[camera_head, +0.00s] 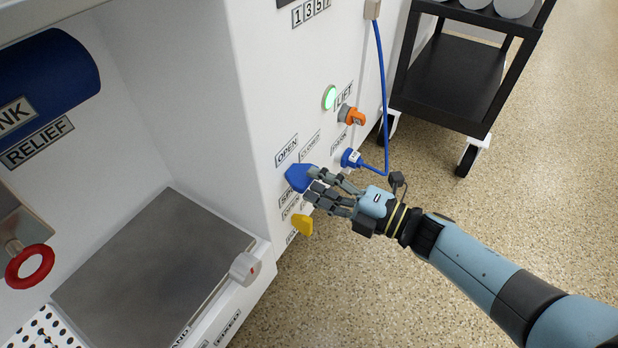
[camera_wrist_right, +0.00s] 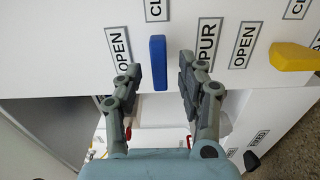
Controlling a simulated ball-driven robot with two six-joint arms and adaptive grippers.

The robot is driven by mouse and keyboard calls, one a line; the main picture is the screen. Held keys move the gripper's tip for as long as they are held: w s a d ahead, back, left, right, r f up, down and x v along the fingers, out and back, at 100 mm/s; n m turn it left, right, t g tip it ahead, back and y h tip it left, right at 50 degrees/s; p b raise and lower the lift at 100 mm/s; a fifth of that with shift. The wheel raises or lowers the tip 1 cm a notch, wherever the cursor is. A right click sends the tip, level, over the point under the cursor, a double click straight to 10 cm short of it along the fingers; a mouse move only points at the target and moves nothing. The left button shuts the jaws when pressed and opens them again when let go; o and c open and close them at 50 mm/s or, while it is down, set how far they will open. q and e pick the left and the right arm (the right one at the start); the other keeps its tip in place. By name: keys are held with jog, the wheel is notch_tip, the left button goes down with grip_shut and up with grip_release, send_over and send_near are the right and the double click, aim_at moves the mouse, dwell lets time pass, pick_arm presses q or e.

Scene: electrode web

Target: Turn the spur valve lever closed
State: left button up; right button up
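The blue spur valve lever (camera_head: 299,178) is on the white cabinet's side face, below the OPEN label (camera_head: 287,151) and the CLOSED label (camera_head: 310,146). In the right wrist view the lever (camera_wrist_right: 158,62) stands upright in the picture, with an OPEN label on its left and the SPUR label (camera_wrist_right: 207,44) on its right. My right gripper (camera_head: 314,187) is at the lever. Its fingers are spread, one on each side of the lever, with visible gaps in the right wrist view (camera_wrist_right: 160,74). My left gripper is in neither view.
A yellow lever (camera_head: 302,224) sits just below the blue one. An orange knob (camera_head: 351,115), a green lit button (camera_head: 329,97) and a blue cable (camera_head: 384,95) with its plug are above. A black cart (camera_head: 452,75) stands at the upper right. Floor is open on the right.

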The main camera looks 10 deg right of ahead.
jog(key=v, duration=0.9)
jog(key=shift+s, duration=0.15)
jog(key=shift+d, duration=0.1)
